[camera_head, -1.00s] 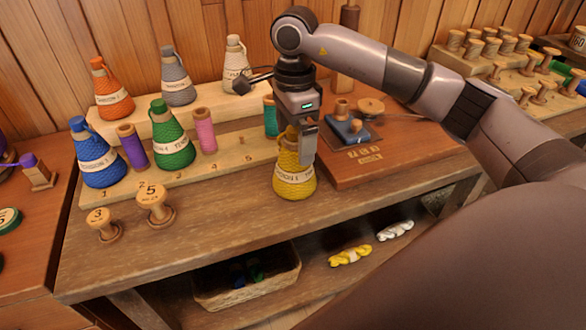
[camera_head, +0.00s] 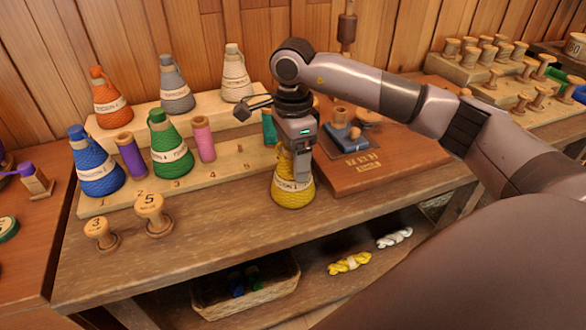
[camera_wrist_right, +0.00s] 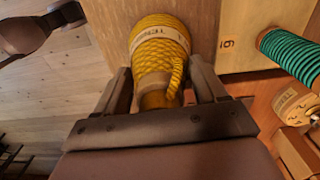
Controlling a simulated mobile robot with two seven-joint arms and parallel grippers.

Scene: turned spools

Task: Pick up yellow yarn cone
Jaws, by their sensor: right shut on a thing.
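The yellow yarn cone (camera_head: 292,195), with a cream label, stands upright near the front edge of the wooden bench. My right gripper (camera_head: 300,168) comes from above and is shut on the cone's narrow upper part. In the right wrist view, the yellow cone (camera_wrist_right: 160,45) shows its label and a yarn loop, and its narrow end sits between the two fingers of my right gripper (camera_wrist_right: 162,85). I see no clear gap between its base and the bench. The cone's top is hidden by the gripper in the head view. My left gripper is not in view.
A teal spool (camera_head: 269,128) stands close behind the cone; it also shows in the right wrist view (camera_wrist_right: 290,55). A red-brown board (camera_head: 395,160) with a blue piece lies to the right. Green (camera_head: 171,150) and blue (camera_head: 96,170) cones stand left. The bench front-left holds two wooden spools.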

